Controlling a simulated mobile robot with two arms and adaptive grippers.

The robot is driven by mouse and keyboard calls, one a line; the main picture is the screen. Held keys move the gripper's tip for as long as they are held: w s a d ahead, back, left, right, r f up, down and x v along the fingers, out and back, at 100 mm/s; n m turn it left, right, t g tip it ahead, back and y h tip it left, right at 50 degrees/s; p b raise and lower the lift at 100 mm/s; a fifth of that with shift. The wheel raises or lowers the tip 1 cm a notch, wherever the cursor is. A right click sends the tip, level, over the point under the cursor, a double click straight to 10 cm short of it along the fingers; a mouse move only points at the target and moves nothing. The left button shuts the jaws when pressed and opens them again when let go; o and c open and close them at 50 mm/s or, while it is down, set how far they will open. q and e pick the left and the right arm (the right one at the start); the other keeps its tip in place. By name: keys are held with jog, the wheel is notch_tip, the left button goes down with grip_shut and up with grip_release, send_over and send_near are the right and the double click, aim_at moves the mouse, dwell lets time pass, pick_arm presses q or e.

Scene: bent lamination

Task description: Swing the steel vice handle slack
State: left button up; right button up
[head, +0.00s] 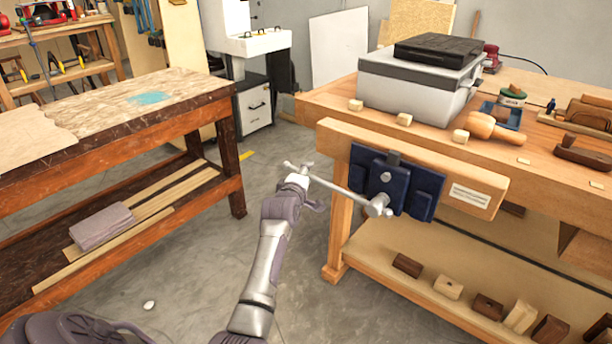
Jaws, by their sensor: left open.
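The steel vice handle (340,188) is a thin bar. It runs from the screw head (378,206) out to the left and slightly up, ending in a small knob. It belongs to the dark blue vice (405,185) on the front of the right-hand workbench. My left gripper (302,176) is open at the handle's outer left end. Its fingers overlap the bar in the picture; whether they touch it I cannot tell. My right gripper is not in view.
The right workbench (335,95) carries a grey case (415,90), a wooden mallet (490,127) and small blocks. Wood blocks lie on its lower shelf (400,250). A worn bench (150,125) stands at left. Grey floor between the benches is mostly clear.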

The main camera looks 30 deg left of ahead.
pick_arm(q)
grip_shut()
jog(key=shift+f, duration=0.1)
